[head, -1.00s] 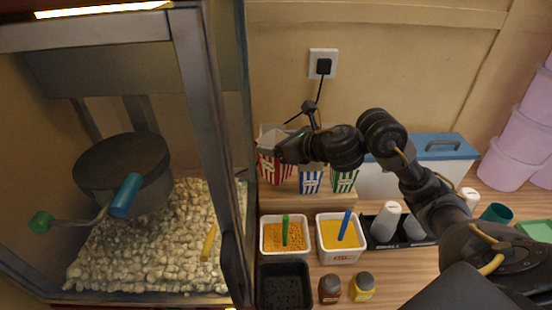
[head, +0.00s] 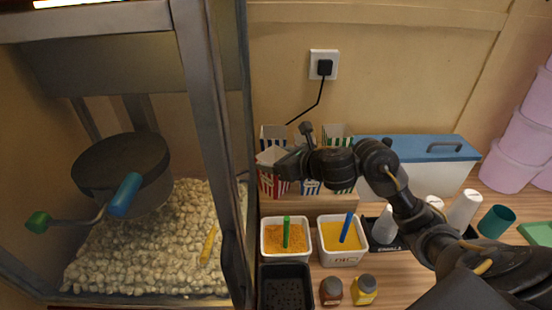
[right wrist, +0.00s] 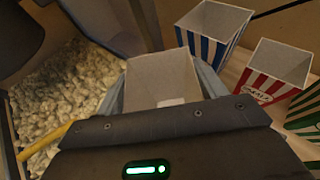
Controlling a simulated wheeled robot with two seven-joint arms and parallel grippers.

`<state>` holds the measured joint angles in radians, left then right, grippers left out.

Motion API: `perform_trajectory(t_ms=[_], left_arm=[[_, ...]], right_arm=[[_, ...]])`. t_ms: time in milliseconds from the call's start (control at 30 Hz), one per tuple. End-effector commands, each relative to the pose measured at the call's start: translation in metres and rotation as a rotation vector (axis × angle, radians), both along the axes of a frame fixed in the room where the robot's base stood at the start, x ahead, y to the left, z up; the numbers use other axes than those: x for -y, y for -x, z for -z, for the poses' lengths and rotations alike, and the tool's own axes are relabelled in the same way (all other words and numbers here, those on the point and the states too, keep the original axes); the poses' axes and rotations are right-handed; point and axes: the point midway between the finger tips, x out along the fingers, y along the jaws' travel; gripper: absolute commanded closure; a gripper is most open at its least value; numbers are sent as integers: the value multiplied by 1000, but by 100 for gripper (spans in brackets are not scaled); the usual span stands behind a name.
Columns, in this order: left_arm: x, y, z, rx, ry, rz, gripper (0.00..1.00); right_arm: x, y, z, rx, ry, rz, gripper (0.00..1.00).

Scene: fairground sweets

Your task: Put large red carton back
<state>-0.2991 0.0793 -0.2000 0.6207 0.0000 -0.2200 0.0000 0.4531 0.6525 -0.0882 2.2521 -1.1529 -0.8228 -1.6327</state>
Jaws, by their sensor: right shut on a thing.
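In the head view a red-and-white striped carton (head: 267,184) is held upright at the left end of the carton group, close to the popcorn machine. My right gripper (head: 286,163) is shut on it from the right side. In the right wrist view the held carton (right wrist: 160,80) is open at the top, and its pale inside looks empty. Its base is not clearly visible, so I cannot tell whether it touches the shelf. A blue-striped carton (right wrist: 212,36) and another red-striped carton (right wrist: 273,75) stand apart from it to the right. My left gripper is out of view.
Green-striped cartons (head: 333,133) stand right of the gripper. The popcorn machine's post (head: 205,130) is close on the left. A blue-lidded box (head: 425,148) is at the right.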

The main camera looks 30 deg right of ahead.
Motion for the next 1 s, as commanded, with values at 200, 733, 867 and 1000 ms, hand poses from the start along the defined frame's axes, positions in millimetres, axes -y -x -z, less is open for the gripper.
perform_trajectory(t_ms=[200,733,867,1000], left_arm=[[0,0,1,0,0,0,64],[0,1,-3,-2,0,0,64],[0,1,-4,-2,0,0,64],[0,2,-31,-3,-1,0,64]], right_arm=[[0,0,1,0,0,0,21],[16,41,-21,5,12,-1,21],[24,67,-31,2,11,-1,21],[26,78,-38,-11,-2,-2,21]])
